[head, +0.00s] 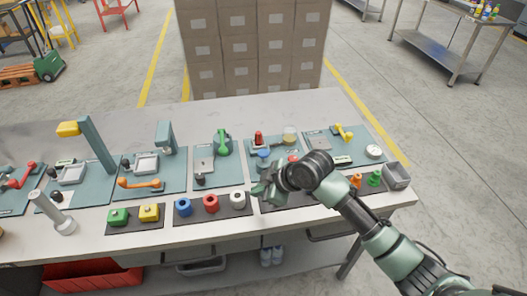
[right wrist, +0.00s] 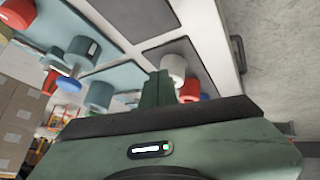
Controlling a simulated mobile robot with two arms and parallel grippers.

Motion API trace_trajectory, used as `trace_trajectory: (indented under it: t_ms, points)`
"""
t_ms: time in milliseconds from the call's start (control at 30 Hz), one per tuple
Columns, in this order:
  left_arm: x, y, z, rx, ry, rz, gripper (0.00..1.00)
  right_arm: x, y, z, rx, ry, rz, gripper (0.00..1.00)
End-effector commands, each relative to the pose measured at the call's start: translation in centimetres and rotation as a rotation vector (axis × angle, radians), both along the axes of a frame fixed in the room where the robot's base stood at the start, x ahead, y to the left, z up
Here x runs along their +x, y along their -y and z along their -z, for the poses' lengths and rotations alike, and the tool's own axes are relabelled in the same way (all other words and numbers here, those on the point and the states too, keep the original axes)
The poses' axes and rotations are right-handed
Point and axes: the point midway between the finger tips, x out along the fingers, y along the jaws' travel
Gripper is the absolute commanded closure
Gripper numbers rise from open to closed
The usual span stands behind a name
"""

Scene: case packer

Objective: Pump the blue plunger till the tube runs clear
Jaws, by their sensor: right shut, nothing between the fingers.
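A blue plunger knob (head: 263,154) stands on a teal panel near the middle of the bench in the head view. Behind it on the right is a short clear tube (head: 289,135) with yellowish content. My right gripper (head: 262,190) is shut and empty, in front of the blue knob and apart from it in the picture. In the right wrist view, the shut fingers (right wrist: 155,90) point toward the bench beside a white cylinder (right wrist: 173,68). The tube's content cannot be read in the right wrist view. My left gripper is not in view.
A red-topped part (head: 258,138) stands behind the blue knob. A dark mat with blue, red and white (head: 237,199) rings lies left of my gripper. A green handle (head: 223,143) rises on the panel to the left. Stacked cartons (head: 255,50) stand behind the bench.

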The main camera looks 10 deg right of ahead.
Motion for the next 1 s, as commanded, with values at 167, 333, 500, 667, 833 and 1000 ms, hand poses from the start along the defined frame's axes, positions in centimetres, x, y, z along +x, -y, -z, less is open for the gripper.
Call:
trace_trajectory:
  t_ms: [167,333,500,667,833,1000]
  points:
    - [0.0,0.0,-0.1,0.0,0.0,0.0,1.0,6.8,1.6,-5.5,-0.05,0.119,-0.115,1.0]
    - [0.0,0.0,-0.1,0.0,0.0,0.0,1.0,11.0,3.4,-10.1,-0.079,0.203,-0.17,1.0]
    - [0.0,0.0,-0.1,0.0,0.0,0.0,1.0,13.1,4.6,-12.9,-0.092,0.249,-0.19,1.0]
    - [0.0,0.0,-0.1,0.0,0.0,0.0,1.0,13.7,5.0,-13.6,-0.095,0.263,-0.195,1.0]
    - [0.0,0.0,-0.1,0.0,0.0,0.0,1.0,13.7,5.0,-13.7,-0.095,0.263,-0.195,1.0]
    - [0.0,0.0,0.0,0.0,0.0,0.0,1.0,13.7,5.0,-13.6,-0.095,0.262,-0.195,1.0]
